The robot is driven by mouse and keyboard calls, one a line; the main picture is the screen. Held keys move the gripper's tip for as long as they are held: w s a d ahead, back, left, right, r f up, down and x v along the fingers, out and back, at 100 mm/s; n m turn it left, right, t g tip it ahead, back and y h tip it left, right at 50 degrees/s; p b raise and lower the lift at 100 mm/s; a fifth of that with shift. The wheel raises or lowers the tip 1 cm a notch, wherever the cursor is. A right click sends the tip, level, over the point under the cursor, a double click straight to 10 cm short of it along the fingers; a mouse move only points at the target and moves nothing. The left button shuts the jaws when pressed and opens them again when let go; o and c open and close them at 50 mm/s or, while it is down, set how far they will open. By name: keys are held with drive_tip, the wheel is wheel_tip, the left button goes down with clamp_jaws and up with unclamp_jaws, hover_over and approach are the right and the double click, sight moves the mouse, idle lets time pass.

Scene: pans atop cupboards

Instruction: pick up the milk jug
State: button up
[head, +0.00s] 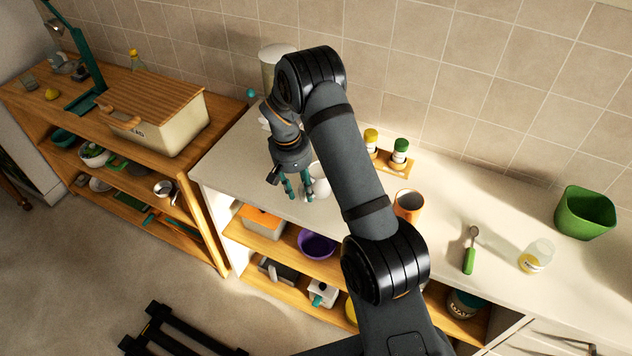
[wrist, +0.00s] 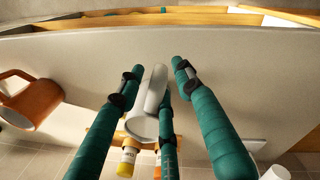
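A small white vessel, which looks like the milk jug (head: 319,180), stands on the white counter, partly hidden by my arm in the head view. In the wrist view the jug (wrist: 143,124) shows between my teal fingers, and the middle finger covers part of it. My gripper (head: 298,191) points down just left of the jug in the head view. In the wrist view my gripper (wrist: 156,75) has its fingers spread apart. I see no firm hold on the jug, and I cannot tell whether a finger touches it.
An orange mug (head: 409,206) and a wooden rack (head: 393,165) with spice jars stand nearby on the counter (head: 450,205). A green-handled scoop (head: 469,255), glass jar (head: 537,256) and green bin (head: 584,212) are farther right. A pale canister (head: 275,62) stands behind my arm.

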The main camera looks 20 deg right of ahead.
sight(303, 197)
drive_tip(key=f+p, duration=0.1)
drive_tip(key=f, duration=0.3)
drive_tip(key=shift+d+f, duration=0.2)
drive_tip(key=shift+c, duration=0.8)
clamp_jaws()
drive_tip(key=shift+w+r, duration=0.1)
